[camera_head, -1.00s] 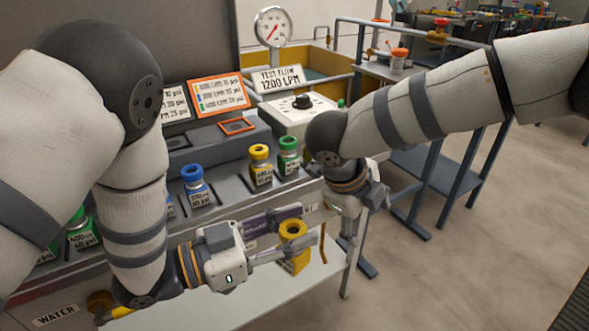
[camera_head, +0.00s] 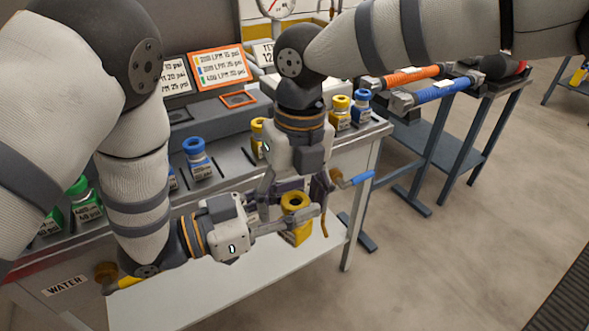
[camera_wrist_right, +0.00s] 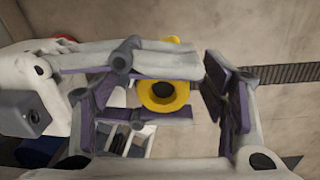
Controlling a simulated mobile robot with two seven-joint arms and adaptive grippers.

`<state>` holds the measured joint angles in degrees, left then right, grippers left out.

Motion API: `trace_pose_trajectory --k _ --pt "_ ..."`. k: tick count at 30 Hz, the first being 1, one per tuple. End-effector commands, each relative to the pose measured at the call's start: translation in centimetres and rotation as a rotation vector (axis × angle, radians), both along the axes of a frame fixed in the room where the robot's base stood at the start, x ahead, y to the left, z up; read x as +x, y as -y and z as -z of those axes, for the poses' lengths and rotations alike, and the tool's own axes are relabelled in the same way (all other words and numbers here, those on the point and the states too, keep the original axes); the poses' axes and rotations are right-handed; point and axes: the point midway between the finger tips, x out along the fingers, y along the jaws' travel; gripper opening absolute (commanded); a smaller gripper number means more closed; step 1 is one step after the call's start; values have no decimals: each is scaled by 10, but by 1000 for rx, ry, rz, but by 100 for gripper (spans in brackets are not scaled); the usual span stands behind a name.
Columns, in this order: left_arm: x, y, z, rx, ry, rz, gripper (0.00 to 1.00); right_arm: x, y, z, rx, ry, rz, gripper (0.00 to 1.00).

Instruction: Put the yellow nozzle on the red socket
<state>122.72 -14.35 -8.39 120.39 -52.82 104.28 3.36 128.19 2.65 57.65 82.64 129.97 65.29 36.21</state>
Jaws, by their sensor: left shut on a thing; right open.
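A yellow nozzle (camera_head: 295,201) with a yellow ring top and a labelled body is held upright above the bench's lower shelf. My left gripper (camera_head: 297,222) is shut on its body from the left. My right gripper (camera_head: 294,193) points down over the nozzle, open, with fingers on either side of it. In the right wrist view the nozzle's round dark-holed top (camera_wrist_right: 163,93) lies between the spread fingers; contact cannot be told. An orange-red square outline (camera_head: 238,99) marks the grey block on the bench; I cannot tell whether it is the red socket.
A blue-topped nozzle (camera_head: 198,156) and a green-topped one (camera_head: 81,196) stand on the bench. More yellow- (camera_head: 340,111) and blue-topped ones (camera_head: 363,107) stand at right. Orange (camera_head: 405,77) and blue handles (camera_head: 443,91) lie on the cart. A blue-handled valve (camera_head: 357,179) is close right.

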Motion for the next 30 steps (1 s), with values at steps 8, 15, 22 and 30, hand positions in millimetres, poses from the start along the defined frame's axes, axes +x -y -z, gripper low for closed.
trace_pose_trajectory --k 8,15,22,30 --pt "0 0 -1 -1 3 0 0 0 -1 12 0 2 -1 67" --pt "0 0 -1 -1 3 0 0 0 -1 12 1 2 -1 40" --pt "0 1 -2 -3 4 2 0 -2 -3 12 5 0 -2 8" --pt "0 1 -2 -3 4 3 58 -2 -3 11 7 0 -4 0"
